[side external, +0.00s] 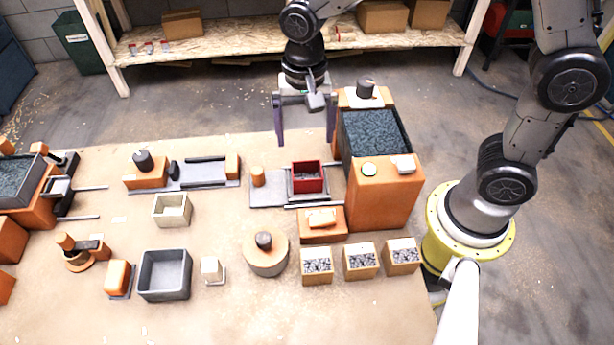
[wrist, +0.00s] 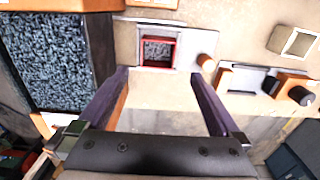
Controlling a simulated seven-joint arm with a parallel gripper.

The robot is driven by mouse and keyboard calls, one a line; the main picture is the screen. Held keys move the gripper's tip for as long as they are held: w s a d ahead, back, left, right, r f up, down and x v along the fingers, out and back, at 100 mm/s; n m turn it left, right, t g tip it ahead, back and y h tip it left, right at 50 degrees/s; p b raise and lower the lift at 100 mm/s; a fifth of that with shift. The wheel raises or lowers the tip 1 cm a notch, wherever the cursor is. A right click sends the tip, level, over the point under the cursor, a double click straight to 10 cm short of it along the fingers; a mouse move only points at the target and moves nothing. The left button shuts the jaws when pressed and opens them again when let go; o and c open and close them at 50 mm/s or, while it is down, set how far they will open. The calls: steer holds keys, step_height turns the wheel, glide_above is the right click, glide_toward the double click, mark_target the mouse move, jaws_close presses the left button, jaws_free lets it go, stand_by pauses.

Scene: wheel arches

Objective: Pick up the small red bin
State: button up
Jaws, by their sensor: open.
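The small red bin (side external: 307,177) is a square open box with grey contents, resting on a grey plate (side external: 265,194) near the middle of the table. In the wrist view the red bin (wrist: 158,52) lies ahead of the fingertips, between their lines. My gripper (side external: 305,143) is open and empty, above the back edge of the table. It is apart from the bin, behind it and higher. In the wrist view my gripper (wrist: 165,76) shows two purple fingers spread wide.
A tall orange block with a gravel-filled tray (side external: 375,135) stands right of the bin. An orange cylinder (side external: 258,177) is close on its left, and an orange block (side external: 322,225) lies in front. Several gravel boxes (side external: 360,262) stand nearer.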

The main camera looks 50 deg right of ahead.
mark_target(307, 171)
steer(key=f, duration=1.1)
steer(key=shift+d+f, duration=0.25)
steer(key=shift+f, duration=0.15)
